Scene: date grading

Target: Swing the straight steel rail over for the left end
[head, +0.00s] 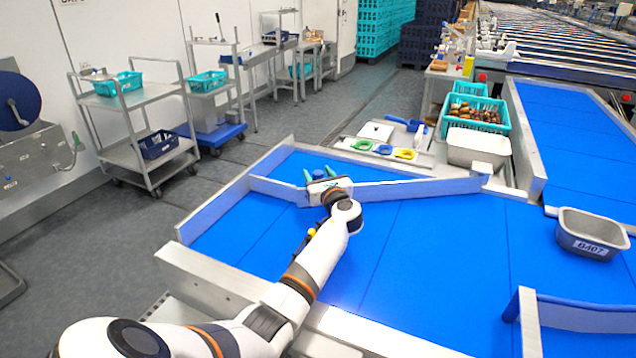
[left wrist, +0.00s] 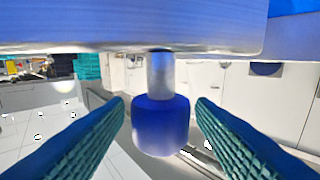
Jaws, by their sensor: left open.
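The straight steel rail (head: 420,188) stands on edge across the blue belt, running from near my left gripper to a block at the right. A blue knob (head: 319,174) shows at the rail's left part, just beyond the gripper. In the left wrist view the knob (left wrist: 161,124) sits on a short steel post by the rail's grey face (left wrist: 120,32). My left gripper (head: 320,176) is open, its green fingers one on each side of the knob. The left wrist view shows gaps between fingers and knob. My right gripper is out of view.
A bent steel rail (head: 580,312) is at the lower right. A labelled metal tub (head: 590,236) sits on the right of the belt. The belt's middle (head: 430,245) is clear. Side walls edge the belt.

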